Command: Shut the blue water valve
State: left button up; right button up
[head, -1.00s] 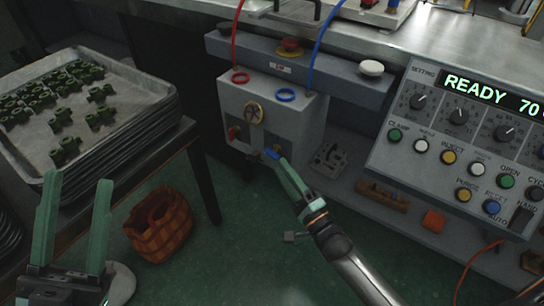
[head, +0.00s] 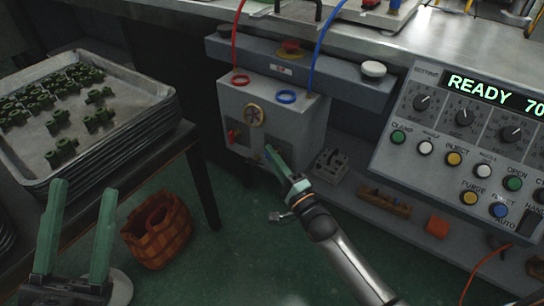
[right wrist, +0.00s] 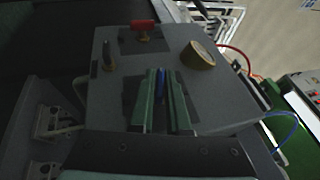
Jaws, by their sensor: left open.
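The grey box (head: 285,122) under the bench has a round brass-rimmed gauge (head: 254,115), a red valve handle (head: 232,136) and red and blue hose rings on top. My right gripper (head: 273,156) reaches to its lower front. In the right wrist view, the blue valve handle (right wrist: 160,84) lies lengthwise between the closely spaced green fingers (right wrist: 161,100), which appear shut on it. The fingers hide this handle in the head view. The red handle also shows in the right wrist view (right wrist: 143,28). My left gripper (head: 75,235) is open and empty at lower left.
A metal tray (head: 128,150) of green parts stands on a table at left, with a woven basket (head: 155,232) on the floor below. The control panel (head: 455,150) stands at right. Small tools lie on the low shelf (head: 345,185).

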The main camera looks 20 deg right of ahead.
grip_shut()
pick_arm(q)
jog(key=shift+r, duration=0.1)
pick_arm(e)
jog(key=shift+r+p, duration=0.15)
jog(key=shift+p, duration=0.25)
jog(key=g+p, duration=0.1)
jog(key=p, duration=0.3)
jog(key=n+g+p, duration=0.1)
jog(key=p, duration=0.2)
jog(key=shift+d+r+h+p, duration=0.1)
jog(key=shift+r+h+p, duration=0.15)
jog(key=shift+h+p, duration=0.1)
jog(key=shift+f+p, duration=0.1)
jog(key=shift+p, duration=0.3)
jog(key=shift+f+g, duration=0.1)
jog(key=shift+g, duration=0.2)
jog(key=shift+f+p, duration=0.2)
jog(key=shift+p, duration=0.1)
pick_arm(q)
notch_tip(320, 180, up, 8)
jog(key=w+a+y, duration=0.1)
jog(key=shift+n+y, duration=0.3)
jog(key=shift+y, duration=0.1)
